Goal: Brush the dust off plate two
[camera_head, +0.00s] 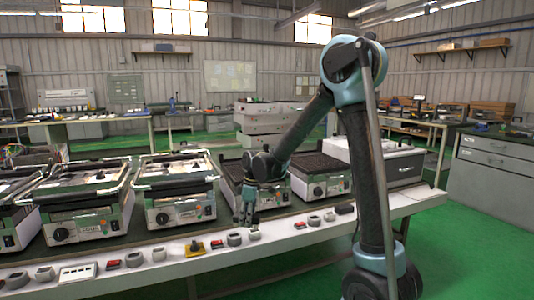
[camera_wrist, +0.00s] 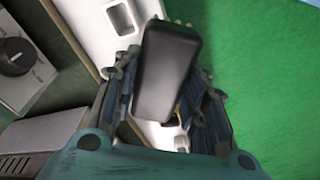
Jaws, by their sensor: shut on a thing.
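My gripper (camera_head: 246,212) hangs just above the front strip of the bench, in front of a heating unit. In the wrist view my gripper (camera_wrist: 165,72) is closed around a dark, rounded block (camera_wrist: 166,70) with short pale tips at its far end, which looks like a brush. The block cannot be made out in the head view. Heating units stand in a row; one with a dark ribbed plate (camera_head: 322,162) is right of my forearm, and another dark plate (camera_head: 230,168) is partly behind my arm. I cannot tell which is plate two, nor see dust.
Two units with raised-frame lids (camera_head: 175,183) (camera_head: 85,202) stand at left. The white front strip (camera_head: 140,272) carries several small sockets and a yellow-based switch (camera_head: 195,247). A grey box (camera_head: 388,160) stands at the bench's right end. Green floor (camera_head: 440,235) is clear at right.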

